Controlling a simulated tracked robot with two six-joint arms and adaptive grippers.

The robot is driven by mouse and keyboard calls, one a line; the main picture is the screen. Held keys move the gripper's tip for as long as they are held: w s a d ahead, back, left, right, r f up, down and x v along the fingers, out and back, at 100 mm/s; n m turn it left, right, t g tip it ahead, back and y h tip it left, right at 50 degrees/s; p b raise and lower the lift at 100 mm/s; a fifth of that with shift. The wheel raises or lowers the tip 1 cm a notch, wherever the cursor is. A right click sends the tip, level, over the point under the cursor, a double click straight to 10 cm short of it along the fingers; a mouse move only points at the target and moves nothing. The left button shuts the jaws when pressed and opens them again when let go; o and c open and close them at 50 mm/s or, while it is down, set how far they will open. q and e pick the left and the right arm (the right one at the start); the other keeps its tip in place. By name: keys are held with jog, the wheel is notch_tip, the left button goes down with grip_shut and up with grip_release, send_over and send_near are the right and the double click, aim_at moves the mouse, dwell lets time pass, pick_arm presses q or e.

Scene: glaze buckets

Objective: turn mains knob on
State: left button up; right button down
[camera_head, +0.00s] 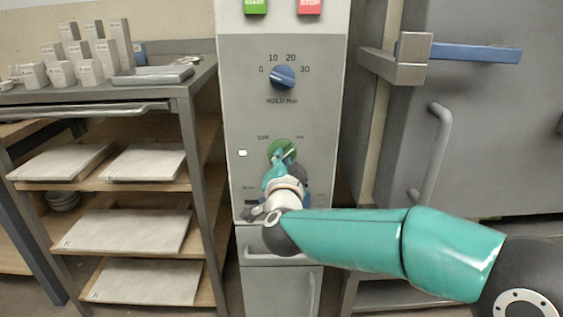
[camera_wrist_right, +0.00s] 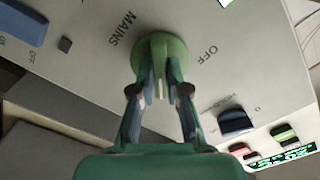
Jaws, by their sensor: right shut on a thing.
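The green mains knob (camera_head: 283,148) sits on the grey control panel (camera_head: 315,115), below the blue hold knob. It also shows in the right wrist view (camera_wrist_right: 162,48), beside the printed MAINS and OFF labels. My right gripper (camera_head: 281,163) reaches it from below and is shut on it. In the right wrist view both fingers (camera_wrist_right: 160,80) are at the knob's two sides. A light pointer mark on the knob seems to lean to the upper right in the head view, partly hidden by the fingers. My left gripper is not in view.
The blue hold knob (camera_head: 283,77) is above, with a green START button (camera_head: 255,6) and red STOP button (camera_head: 309,6) at the top. A small light (camera_head: 242,153) glows left of the mains knob. Shelving (camera_head: 125,238) stands left, a grey door (camera_head: 480,120) right.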

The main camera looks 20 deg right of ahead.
jog(key=c, duration=1.2)
grip_release()
jog(key=shift+f, duration=0.15)
jog(key=shift+o, duration=0.2)
jog(key=shift+s, duration=0.1)
jog(key=v, duration=1.1)
jog(key=shift+s, duration=0.35)
jog(key=shift+a, duration=0.15)
